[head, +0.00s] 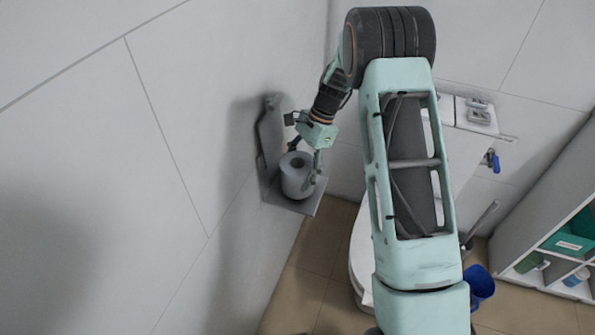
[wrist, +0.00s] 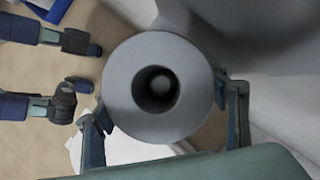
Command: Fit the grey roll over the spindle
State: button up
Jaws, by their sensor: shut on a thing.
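My gripper (head: 306,163) is shut on the grey roll (head: 296,180), one finger on each side. The roll is upright, over the flat base plate (head: 311,207) of a grey wall holder (head: 270,130). In the wrist view the roll (wrist: 125,95) is seen end-on between the fingers (wrist: 165,122). A lighter round shape, likely the tip of the spindle (wrist: 162,88), shows inside its dark core. The rest of the spindle is hidden by the roll. I cannot tell whether the roll's bottom touches the plate.
The tiled wall (head: 150,170) is close on the left, right beside the holder. A white toilet (head: 360,262) stands to the right, partly hidden by my arm. A blue bin (head: 481,285) and a white shelf unit (head: 515,275) are farther right. Tan floor (head: 305,285) is open below.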

jog(key=shift+f+b, duration=0.3)
jog(key=shift+f, duration=0.45)
jog(key=o, duration=1.3)
jog(key=shift+c, duration=0.2)
jog(key=shift+r, duration=0.1)
jog(key=v, duration=1.2)
jog(key=shift+w, duration=0.1)
